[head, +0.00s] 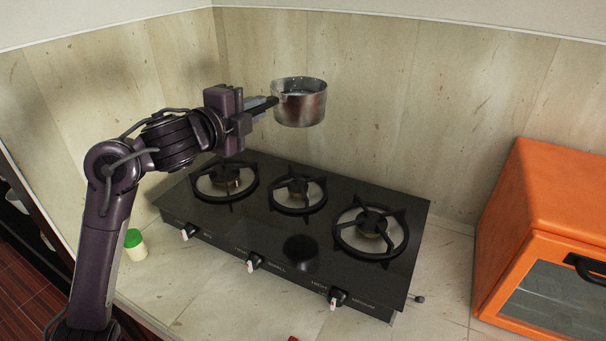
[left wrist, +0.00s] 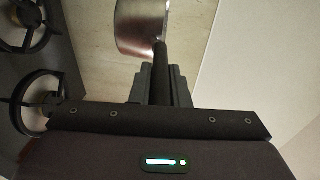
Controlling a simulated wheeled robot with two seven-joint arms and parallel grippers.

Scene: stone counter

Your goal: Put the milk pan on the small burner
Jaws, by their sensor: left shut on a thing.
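The milk pan (head: 300,104) is a small silver metal pot, held upright in the air above the back of the stove. My left gripper (head: 262,107) is shut on its dark handle, to the left of the pot body. In the left wrist view the pan (left wrist: 143,28) and its handle (left wrist: 160,72) show ahead of my left gripper (left wrist: 160,88). The small burner (head: 298,193) is the middle one of the black stove (head: 300,246), with SMALL printed by its knob. It is bare and lies below the pan. My right gripper is not in view.
Burners flank it at left (head: 226,182) and right (head: 370,233). Knobs line the stove's front. A green-capped jar (head: 135,245) stands left of the stove. An orange oven (head: 550,240) stands at the right. The tiled wall (head: 370,90) rises close behind the pan.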

